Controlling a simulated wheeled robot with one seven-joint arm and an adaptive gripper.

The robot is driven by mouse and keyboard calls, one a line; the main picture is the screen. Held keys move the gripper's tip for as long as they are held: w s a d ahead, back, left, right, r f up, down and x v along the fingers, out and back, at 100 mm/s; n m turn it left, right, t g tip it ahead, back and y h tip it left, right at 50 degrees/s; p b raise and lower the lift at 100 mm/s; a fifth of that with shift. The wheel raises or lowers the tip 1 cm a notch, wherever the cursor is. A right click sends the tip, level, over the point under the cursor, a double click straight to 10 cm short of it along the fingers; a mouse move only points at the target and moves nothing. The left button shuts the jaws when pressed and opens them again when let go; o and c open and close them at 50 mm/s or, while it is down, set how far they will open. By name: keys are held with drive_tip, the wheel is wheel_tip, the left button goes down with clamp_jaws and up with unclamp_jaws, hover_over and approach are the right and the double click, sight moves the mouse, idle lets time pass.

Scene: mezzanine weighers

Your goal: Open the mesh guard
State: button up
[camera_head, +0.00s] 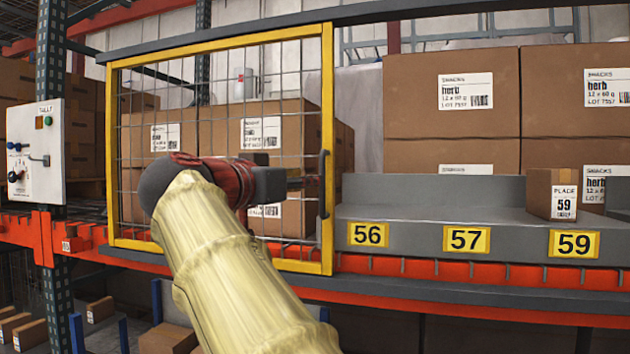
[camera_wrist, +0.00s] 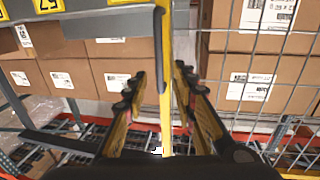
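The mesh guard (camera_head: 326,90) is a yellow-framed wire panel standing across the left bay of the shelf, in front of brown cartons. Its dark upright handle (camera_head: 323,185) is on the right side of the frame. My gripper (camera_head: 300,184) is in front of the guard, just left of the handle, its fingers partly hidden by my wrist. In the wrist view my gripper (camera_wrist: 160,75) is open, with one finger on each side of the yellow frame edge (camera_wrist: 168,115). The handle (camera_wrist: 161,50) shows between the fingertips. I cannot tell whether either finger touches it.
A white control box (camera_head: 35,150) hangs at left. An orange beam (camera_head: 450,285) runs below.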

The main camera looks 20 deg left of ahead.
drive_tip(key=shift+s+a, duration=0.15)
drive_tip(key=shift+s, duration=0.8)
drive_tip(key=shift+s+a, duration=0.15)
drive_tip(key=shift+s, duration=0.75)
